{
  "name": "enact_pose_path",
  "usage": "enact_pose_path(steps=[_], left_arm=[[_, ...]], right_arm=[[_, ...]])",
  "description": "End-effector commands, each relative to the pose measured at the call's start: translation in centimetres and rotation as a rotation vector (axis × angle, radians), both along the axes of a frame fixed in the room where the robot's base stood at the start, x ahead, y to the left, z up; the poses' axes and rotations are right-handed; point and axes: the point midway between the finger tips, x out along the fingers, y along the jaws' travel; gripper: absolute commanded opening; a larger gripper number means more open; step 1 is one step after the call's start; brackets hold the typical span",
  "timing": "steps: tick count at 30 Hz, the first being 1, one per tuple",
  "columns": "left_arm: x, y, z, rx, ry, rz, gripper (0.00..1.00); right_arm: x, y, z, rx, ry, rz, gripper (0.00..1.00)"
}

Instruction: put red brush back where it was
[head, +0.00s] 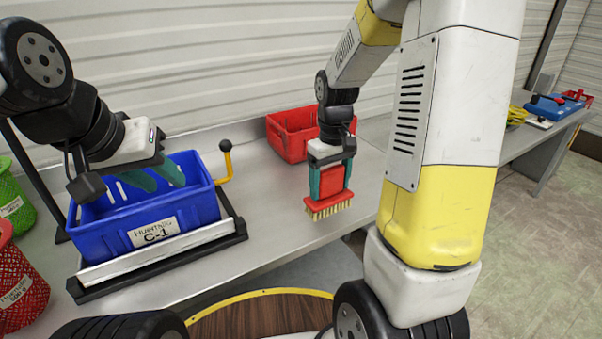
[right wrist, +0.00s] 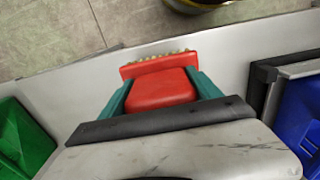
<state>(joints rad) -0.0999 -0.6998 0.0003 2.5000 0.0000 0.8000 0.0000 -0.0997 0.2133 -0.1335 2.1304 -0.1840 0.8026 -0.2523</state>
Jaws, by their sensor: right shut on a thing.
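The red brush (head: 329,205) has a red block body and pale bristles pointing down. My right gripper (head: 332,180) is shut on it, one teal finger on each side, and holds it near the table's front edge. The brush seems to be above the tabletop; the exact gap is hard to tell. In the right wrist view the brush (right wrist: 162,88) sits between the teal fingers of the right gripper (right wrist: 160,95). My left gripper (head: 155,178) is over the blue crate, its teal fingers apart, with nothing seen between them.
The blue crate (head: 190,206), labelled C-1, sits in a black-edged frame with a yellow lever (head: 226,165). A red crate (head: 290,133) stands at the back. Red (head: 20,285) and green (head: 12,205) baskets are at left. The grey table (head: 265,215) is clear between the crates.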

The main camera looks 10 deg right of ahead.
Motion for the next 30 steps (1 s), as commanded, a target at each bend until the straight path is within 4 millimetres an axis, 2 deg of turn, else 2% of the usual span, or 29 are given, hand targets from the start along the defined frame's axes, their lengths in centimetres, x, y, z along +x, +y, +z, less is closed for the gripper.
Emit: enact_pose_path(steps=[1,6,11,18,24,30], left_arm=[[0.0,0.0,0.0,0.000,0.000,0.000,0.36],[0.0,0.0,0.0,0.000,0.000,0.000,0.36],[0.0,0.0,0.0,0.000,0.000,0.000,0.36],[0.0,0.0,0.0,0.000,0.000,0.000,0.36],[0.0,0.0,0.0,0.000,0.000,0.000,0.36],[0.0,0.0,0.0,0.000,0.000,0.000,0.36]], right_arm=[[1.5,0.4,-0.2,0.000,-0.001,0.001,0.22],[5.7,1.4,-0.6,-0.001,-0.001,0.000,0.22],[8.0,2.0,-0.7,0.000,-0.001,-0.001,0.22],[9.6,2.5,-1.0,0.001,0.000,-0.001,0.22],[9.4,2.4,-4.1,0.001,0.001,-0.001,0.22],[9.4,2.4,-4.4,0.000,-0.001,-0.001,0.22]])
